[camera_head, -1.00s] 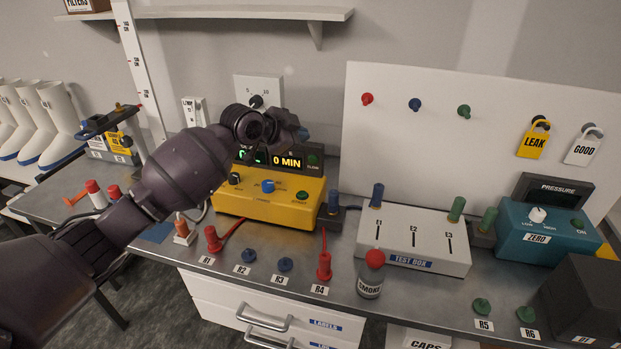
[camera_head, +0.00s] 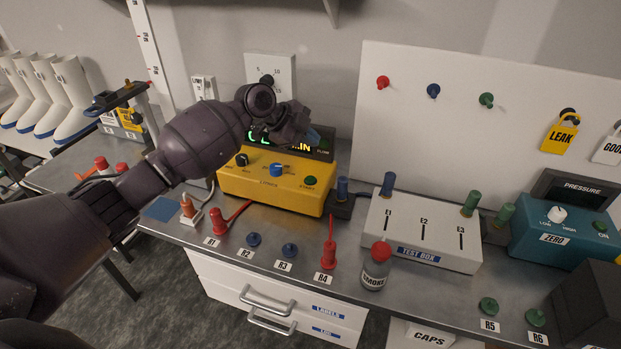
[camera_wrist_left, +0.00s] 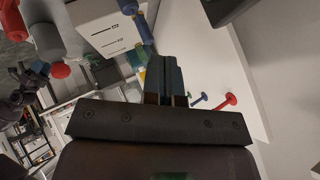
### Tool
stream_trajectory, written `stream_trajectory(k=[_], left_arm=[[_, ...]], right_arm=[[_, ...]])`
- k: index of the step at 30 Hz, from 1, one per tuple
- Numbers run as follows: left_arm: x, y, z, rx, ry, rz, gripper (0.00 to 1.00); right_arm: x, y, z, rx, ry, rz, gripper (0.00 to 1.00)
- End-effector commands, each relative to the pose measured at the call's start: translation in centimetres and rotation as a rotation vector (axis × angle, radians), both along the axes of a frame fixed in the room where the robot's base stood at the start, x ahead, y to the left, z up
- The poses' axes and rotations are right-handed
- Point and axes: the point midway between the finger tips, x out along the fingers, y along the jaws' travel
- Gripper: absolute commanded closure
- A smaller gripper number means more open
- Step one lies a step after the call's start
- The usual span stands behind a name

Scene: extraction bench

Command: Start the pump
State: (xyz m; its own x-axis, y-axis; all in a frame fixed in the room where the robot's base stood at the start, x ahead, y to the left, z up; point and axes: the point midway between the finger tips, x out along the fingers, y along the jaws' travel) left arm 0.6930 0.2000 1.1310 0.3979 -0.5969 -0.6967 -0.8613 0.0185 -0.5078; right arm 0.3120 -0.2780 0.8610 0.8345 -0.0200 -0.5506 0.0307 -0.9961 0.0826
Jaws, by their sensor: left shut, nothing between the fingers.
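The yellow pump box (camera_head: 272,197) stands on the bench with a dark display (camera_head: 318,150) behind its top. It has a black knob (camera_head: 242,159), a blue knob (camera_head: 277,169) and a green START button (camera_head: 310,181) at the right of its face. My left gripper (camera_head: 303,129) is above and behind the box, in front of the display, hiding part of its digits. In the left wrist view its fingers (camera_wrist_left: 165,78) are together with nothing between them. It is apart from the START button. My right gripper is not in view.
Red plugs (camera_head: 219,223) (camera_head: 329,254) stand at the bench's front edge. A smoke bottle (camera_head: 375,268) and the white test box (camera_head: 420,232) are to the right. A white board with pegs (camera_head: 487,100) stands behind. The teal pressure box (camera_head: 560,236) is at far right.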

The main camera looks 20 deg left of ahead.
Motion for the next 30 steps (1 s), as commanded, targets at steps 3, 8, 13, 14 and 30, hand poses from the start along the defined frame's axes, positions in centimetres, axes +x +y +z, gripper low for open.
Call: stream_trajectory(k=[3,8,13,14,30], left_arm=[[0.0,0.0,-0.2,0.000,0.000,0.000,1.00],[0.0,0.0,-1.0,-0.001,0.000,0.001,1.00],[0.0,0.0,-2.7,-0.001,0.001,0.001,1.00],[0.0,0.0,-3.1,0.000,0.002,0.001,1.00],[0.0,0.0,-8.7,0.000,0.001,0.002,1.00]], right_arm=[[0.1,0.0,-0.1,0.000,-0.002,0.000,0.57],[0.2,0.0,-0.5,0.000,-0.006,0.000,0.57],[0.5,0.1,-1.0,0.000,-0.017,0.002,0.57],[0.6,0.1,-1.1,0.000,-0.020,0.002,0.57],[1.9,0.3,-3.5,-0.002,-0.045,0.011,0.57]])
